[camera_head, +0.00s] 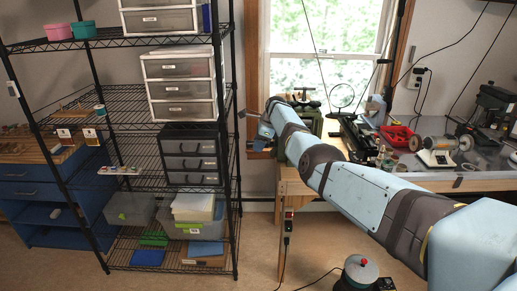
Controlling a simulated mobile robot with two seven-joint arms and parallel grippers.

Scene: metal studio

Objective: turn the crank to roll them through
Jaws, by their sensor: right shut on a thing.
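A green rolling mill (307,113) stands at the left end of the workbench, with a dark adjusting handle on its top. My light-blue right arm reaches in from the lower right and covers much of the mill's front. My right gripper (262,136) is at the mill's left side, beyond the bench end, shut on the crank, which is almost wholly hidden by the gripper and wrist. The fingertips are small and hard to make out. Whatever lies between the rollers cannot be seen. My left gripper is not in view.
The wooden workbench (455,183) carries a red tray (397,136) and several tools. A black wire shelf (118,95) with drawer units stands close left of the gripper. A red-topped pot (360,270) stands low in front. The floor between shelf and bench is mostly clear.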

